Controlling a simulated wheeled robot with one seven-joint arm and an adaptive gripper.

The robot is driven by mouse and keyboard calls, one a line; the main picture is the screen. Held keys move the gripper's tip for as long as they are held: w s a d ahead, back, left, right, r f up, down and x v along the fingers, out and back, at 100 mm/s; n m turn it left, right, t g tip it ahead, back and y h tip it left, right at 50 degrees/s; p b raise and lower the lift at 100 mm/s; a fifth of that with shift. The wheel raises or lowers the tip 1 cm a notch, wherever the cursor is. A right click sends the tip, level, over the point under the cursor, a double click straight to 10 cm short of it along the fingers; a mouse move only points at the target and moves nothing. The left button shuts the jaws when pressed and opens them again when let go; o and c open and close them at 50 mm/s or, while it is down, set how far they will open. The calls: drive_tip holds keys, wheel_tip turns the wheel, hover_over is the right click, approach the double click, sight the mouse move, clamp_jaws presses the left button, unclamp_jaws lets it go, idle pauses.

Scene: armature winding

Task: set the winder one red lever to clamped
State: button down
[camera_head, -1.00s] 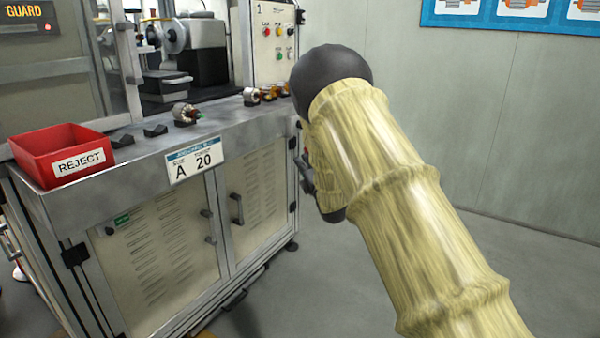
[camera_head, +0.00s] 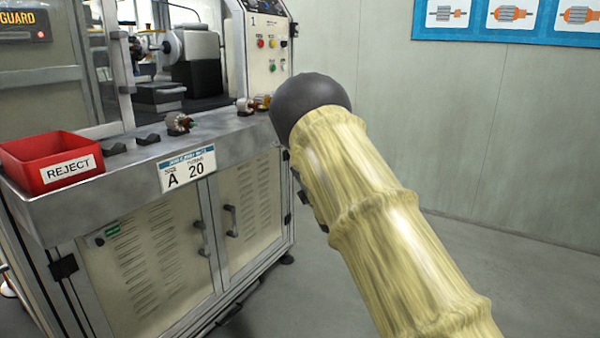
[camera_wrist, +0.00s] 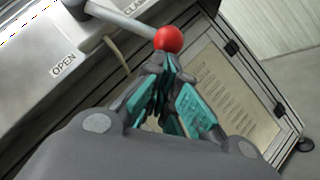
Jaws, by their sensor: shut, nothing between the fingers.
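The winder's lever is a grey rod (camera_wrist: 128,20) with a red ball knob (camera_wrist: 169,39), at the top of the wrist view. An "OPEN" label (camera_wrist: 62,64) lies left of the rod. A partly cut-off label starting "CLA" (camera_wrist: 133,6) is near the top edge. My gripper (camera_wrist: 166,66) is shut and empty, its fingertips just below the red knob in the picture. I cannot tell whether they touch it. In the head view my arm hides the gripper, and the lever does not show.
The winder cabinet (camera_head: 110,225) stands at left in the head view, with a red REJECT bin (camera_head: 40,178) and a wound armature (camera_head: 178,123) on its ledge. A control panel (camera_head: 265,55) rises behind. The floor (camera_head: 310,300) to the right is clear.

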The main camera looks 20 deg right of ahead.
drive_tip(key=a+f+v, duration=0.1)
drive_tip(key=a+v, duration=0.1)
drive_tip(key=v, duration=1)
drive_tip(key=shift+s+a, duration=0.3)
drive_tip(key=shift+f, duration=0.2)
